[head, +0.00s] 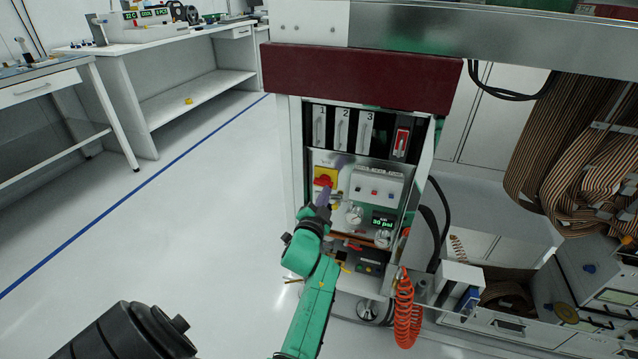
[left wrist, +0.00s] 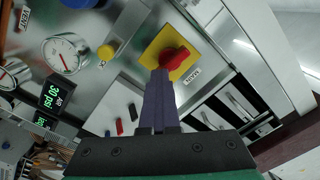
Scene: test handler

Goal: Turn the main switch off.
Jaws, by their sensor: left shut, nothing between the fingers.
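The main switch is a red rotary knob (left wrist: 174,57) on a square yellow plate (left wrist: 157,46), on the metal front panel of the cabinet. In the head view the red knob (head: 323,180) sits at the panel's upper left, partly covered by my fingers. My left gripper (head: 324,193) is in front of the panel with its purple fingers pointing at the knob. In the left wrist view the closed fingertips (left wrist: 161,75) reach the knob's edge, with nothing between them. I cannot tell whether they touch it. My right gripper is out of view.
Beside the switch are a white box with small buttons (head: 377,187), round gauges (head: 354,214) and a green pressure display (head: 383,221). A coiled orange hose (head: 405,310) hangs lower right. The floor left is clear.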

